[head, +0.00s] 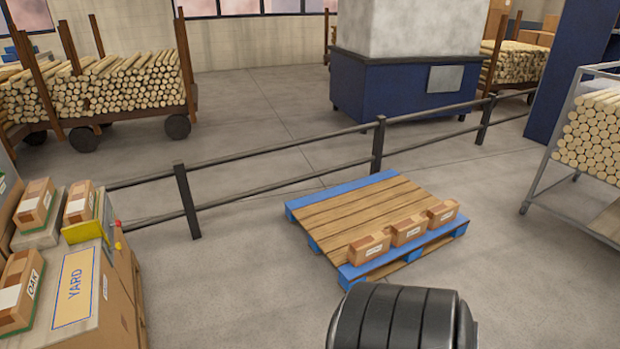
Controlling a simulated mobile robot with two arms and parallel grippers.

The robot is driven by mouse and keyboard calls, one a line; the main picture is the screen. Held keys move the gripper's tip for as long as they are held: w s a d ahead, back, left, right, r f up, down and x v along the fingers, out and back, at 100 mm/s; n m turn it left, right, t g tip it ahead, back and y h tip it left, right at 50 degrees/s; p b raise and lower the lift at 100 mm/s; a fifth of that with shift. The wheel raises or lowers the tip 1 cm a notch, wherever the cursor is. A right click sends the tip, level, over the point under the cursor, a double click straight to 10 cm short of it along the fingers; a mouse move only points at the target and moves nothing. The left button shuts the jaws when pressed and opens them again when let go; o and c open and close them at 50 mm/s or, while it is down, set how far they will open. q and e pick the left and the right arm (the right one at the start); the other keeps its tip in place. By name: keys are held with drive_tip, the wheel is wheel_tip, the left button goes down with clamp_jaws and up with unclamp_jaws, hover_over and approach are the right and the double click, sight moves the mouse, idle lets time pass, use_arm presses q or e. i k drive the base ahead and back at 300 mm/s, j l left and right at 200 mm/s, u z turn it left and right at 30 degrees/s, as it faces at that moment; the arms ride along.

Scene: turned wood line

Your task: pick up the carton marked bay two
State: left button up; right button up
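Three small brown cartons stand in a row along the near right edge of a blue-edged wooden pallet (350,215): a left carton (369,248), a middle carton (408,230) and a right carton (442,214). Each has a white label on its near side, too small to read, so I cannot tell which is marked bay two. More cartons stand at the left: one marked OAK (17,290), and two behind it (35,203) (79,203). Neither of my grippers is in view. A dark, ribbed, rounded part, perhaps mine, shows at the bottom.
A dark rail fence (270,187) runs behind the pallet. A bench with a YARD sign (75,285) stands at the left, a metal rack of round wood (590,135) at the right. Log carts (100,95) and a blue machine base (395,92) are beyond the fence. Floor around the pallet is clear.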

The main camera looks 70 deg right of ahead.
sight(366, 248)
drive_tip(key=z, duration=2.6)
drive_tip(key=i+j+u, duration=0.2)
drive_tip(key=i, duration=0.6)
drive_tip(key=l, duration=0.1)
